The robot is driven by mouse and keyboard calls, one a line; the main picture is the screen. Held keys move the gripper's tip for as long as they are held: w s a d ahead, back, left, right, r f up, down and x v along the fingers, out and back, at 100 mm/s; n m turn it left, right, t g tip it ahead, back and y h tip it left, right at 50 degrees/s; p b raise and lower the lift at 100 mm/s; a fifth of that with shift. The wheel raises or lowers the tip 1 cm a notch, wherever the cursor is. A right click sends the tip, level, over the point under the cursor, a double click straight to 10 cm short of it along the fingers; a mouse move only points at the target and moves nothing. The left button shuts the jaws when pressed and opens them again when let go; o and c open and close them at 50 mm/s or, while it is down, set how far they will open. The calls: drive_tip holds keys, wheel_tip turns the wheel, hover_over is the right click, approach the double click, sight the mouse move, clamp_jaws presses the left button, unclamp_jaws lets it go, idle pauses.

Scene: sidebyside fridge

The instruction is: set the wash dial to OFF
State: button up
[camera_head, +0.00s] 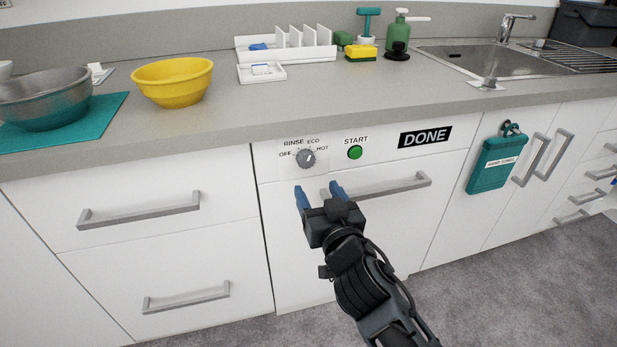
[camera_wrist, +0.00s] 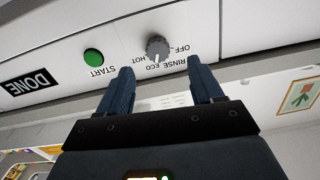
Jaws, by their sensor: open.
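The wash dial (camera_head: 306,158) is a round grey knob on the white panel below the counter edge. Labels OFF, RINSE, ECO and HOT run around it from left to right. Its white mark seems to point up, toward ECO or HOT; I cannot tell exactly. In the wrist view, which is upside down, the dial (camera_wrist: 158,47) lies beyond and between my fingertips. My gripper (camera_head: 318,188) is open and empty, its two blue fingers spread just below the dial and apart from it. The fingers also show in the wrist view (camera_wrist: 160,68).
A green START button (camera_head: 355,152) and a black DONE sign (camera_head: 425,137) sit right of the dial. A bar handle (camera_head: 394,186) crosses the door behind my gripper. Drawer handles (camera_head: 140,208) stick out at left.

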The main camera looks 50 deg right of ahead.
sight(307, 165)
drive_tip(key=shift+d+r+p+x, duration=0.15)
drive_tip(key=shift+p+x, duration=0.25)
drive_tip(key=shift+x, duration=1.8)
drive_tip(key=shift+d+r+p+x, duration=0.15)
drive_tip(key=shift+p+x, duration=0.25)
drive_tip(key=shift+x, duration=1.75)
drive_tip(key=shift+s+f, duration=0.1)
drive_tip(key=shift+s, duration=0.05)
drive_tip(key=shift+c, duration=0.4)
drive_tip(key=c, duration=1)
